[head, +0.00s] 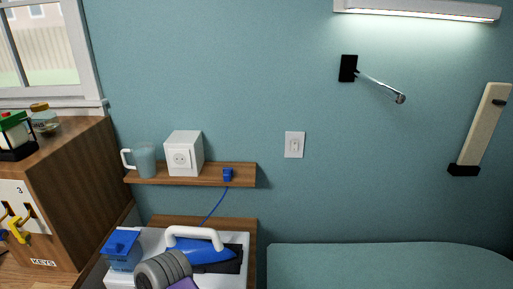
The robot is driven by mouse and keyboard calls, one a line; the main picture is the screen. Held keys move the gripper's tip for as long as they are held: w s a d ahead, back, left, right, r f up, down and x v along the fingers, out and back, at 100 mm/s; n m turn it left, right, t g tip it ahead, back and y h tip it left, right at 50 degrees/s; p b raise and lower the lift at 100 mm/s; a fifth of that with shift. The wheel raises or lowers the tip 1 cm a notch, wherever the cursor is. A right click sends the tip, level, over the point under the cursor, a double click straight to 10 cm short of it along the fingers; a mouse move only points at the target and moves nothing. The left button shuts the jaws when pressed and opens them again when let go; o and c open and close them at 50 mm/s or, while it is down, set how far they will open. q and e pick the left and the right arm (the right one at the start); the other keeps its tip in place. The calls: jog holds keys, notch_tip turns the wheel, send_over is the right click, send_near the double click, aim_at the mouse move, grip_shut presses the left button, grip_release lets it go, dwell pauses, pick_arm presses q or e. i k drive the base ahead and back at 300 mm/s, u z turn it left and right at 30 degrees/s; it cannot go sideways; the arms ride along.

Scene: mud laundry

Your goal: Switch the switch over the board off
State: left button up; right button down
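The white wall switch (294,145) is mounted on the teal wall, right of the wooden shelf and above the left end of the ironing board. Its plate faces me; its small centre piece is too small to tell the position. The light bar (417,11) high on the wall at the upper right glows along its underside. The ironing board (390,262) has a teal cover and fills the lower right. Neither of my grippers is recognisable in the head view.
The shelf (218,181) holds a mug (146,160), a socket box (184,154) and a blue plug (228,174). Below lie a blue iron (201,256) and a grey ribbed thing (163,271). A metal arm (378,87) juts from the wall. The wall around the switch is clear.

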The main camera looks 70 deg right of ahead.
aim_at(294, 143)
jog(key=k, duration=0.85)
jog(key=z, duration=1.7)
